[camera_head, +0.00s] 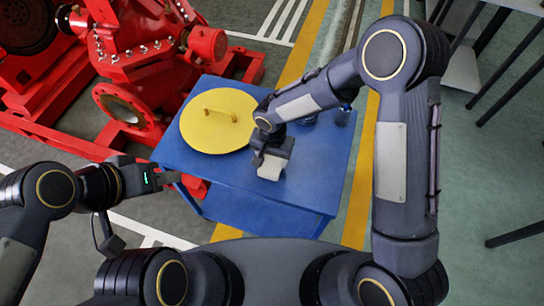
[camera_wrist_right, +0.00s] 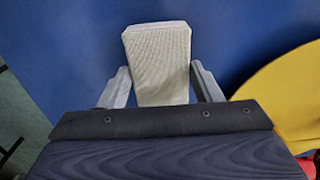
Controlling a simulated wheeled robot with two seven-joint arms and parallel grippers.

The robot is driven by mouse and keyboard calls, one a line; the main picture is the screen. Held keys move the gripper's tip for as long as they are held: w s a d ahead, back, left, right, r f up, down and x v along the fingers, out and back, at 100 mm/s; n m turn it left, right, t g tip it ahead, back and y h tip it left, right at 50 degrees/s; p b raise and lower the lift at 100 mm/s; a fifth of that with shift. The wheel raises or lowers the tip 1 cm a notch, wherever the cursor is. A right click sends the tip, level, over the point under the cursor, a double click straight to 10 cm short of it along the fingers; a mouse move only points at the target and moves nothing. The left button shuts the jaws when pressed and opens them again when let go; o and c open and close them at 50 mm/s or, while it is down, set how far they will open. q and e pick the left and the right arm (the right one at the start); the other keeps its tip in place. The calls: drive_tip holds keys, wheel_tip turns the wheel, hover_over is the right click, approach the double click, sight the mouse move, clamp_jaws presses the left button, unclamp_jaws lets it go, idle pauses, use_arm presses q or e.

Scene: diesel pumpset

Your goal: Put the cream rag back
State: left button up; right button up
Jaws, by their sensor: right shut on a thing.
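The cream rag (camera_head: 269,168) is a small pale block-like folded cloth over the near part of the blue table (camera_head: 315,185). My right gripper (camera_head: 272,158) points down over the table and is shut on the rag. In the right wrist view, the rag (camera_wrist_right: 158,62) sits between the two grey fingers (camera_wrist_right: 160,85), with its woven face toward the camera. I cannot tell whether the rag touches the tabletop. My left gripper (camera_head: 172,178) is at the table's left edge, away from the rag. Its finger gap is too small to read.
A yellow round lid (camera_head: 205,128) with a handle lies on the table's left half; it also shows in the right wrist view (camera_wrist_right: 290,95). Small dark blue items (camera_head: 343,115) stand at the back right. A red pumpset (camera_head: 140,60) stands behind left. The table's near right is clear.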

sight(272, 161)
drive_tip(key=shift+f, duration=0.15)
drive_tip(key=o, duration=0.9)
wheel_tip(272, 161, up, 12)
drive_tip(key=s+d+r+y, duration=0.1)
drive_tip(key=s+d+r, duration=0.1)
drive_tip(key=d+r, duration=0.55)
drive_tip(key=s+d+r+t+y, duration=0.1)
drive_tip(key=s+d+t, duration=0.1)
drive_tip(key=s+d, duration=0.2)
drive_tip(key=s+d+r+n+t+y, duration=0.1)
drive_tip(key=s+d+r, duration=0.1)
drive_tip(key=s+d, duration=0.2)
drive_tip(key=s+d+r+n+t, duration=0.1)
drive_tip(key=s+d+t, duration=0.1)
drive_tip(key=s+d, duration=0.3)
drive_tip(key=shift+s+r+t+y, duration=0.15)
drive_tip(key=shift+s+t+y, duration=0.2)
drive_tip(key=shift+s, duration=1.15)
